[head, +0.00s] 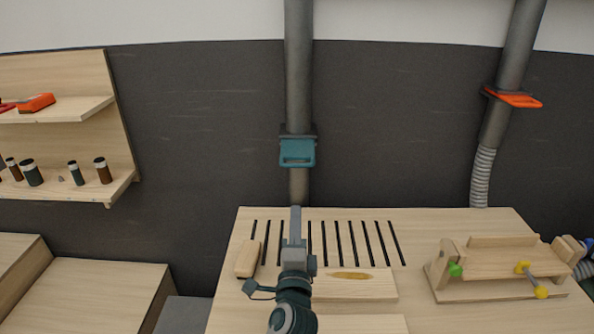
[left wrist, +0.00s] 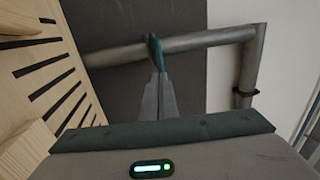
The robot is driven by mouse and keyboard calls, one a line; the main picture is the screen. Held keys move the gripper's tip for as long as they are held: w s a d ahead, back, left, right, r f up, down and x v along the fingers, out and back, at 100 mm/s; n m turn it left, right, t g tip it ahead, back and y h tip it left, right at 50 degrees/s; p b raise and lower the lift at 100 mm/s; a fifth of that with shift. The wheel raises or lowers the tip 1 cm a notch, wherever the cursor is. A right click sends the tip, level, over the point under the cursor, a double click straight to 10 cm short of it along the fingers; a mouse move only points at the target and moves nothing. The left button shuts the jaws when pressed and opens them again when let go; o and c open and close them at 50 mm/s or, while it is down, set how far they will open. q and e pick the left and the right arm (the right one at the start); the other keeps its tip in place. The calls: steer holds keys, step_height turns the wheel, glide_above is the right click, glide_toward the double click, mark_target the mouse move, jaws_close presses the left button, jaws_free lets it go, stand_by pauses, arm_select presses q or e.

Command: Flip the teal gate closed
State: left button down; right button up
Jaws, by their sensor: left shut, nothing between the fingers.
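The teal gate (head: 297,152) is on the middle vertical grey pipe, above the back edge of the workbench. Its slotted plate faces me in the head view. In the left wrist view the gate (left wrist: 156,53) shows nearly edge-on across the pipe. My left gripper (head: 295,210) is shut and empty, pointing up the pipe below the gate in the head view. In the left wrist view its fingertips (left wrist: 159,76) are right by the gate's near edge; I cannot tell if they touch. My right gripper is not in view.
An orange gate (head: 514,98) sticks out from the right pipe. The slotted workbench (head: 460,222) lies below, with a wooden block (head: 248,259) and a wooden clamp fixture (head: 490,262) on it. A shelf with jars (head: 60,188) is on the left wall. The space around the teal gate looks clear.

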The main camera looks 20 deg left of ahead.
arm_select(q)
steer(key=shift+w, duration=0.1)
steer(key=p, duration=0.5)
glide_toward(297, 156)
steer(key=w, duration=0.1)
steer(key=shift+w+a+r, duration=0.2)
steer(key=shift+w, duration=0.05)
stand_by(0.3)
steer(key=b+x, duration=0.1)
steer(key=x, duration=0.1)
steer(key=f+b+x, duration=0.1)
steer(key=b+x, duration=0.1)
steer(key=x, duration=0.1)
steer(key=b+x, duration=0.1)
steer(key=x, duration=0.2)
steer(key=shift+w+f+b, duration=0.25)
steer(key=shift+f+b, duration=0.1)
steer(key=shift+f, duration=0.05)
steer(key=shift+r, duration=0.35)
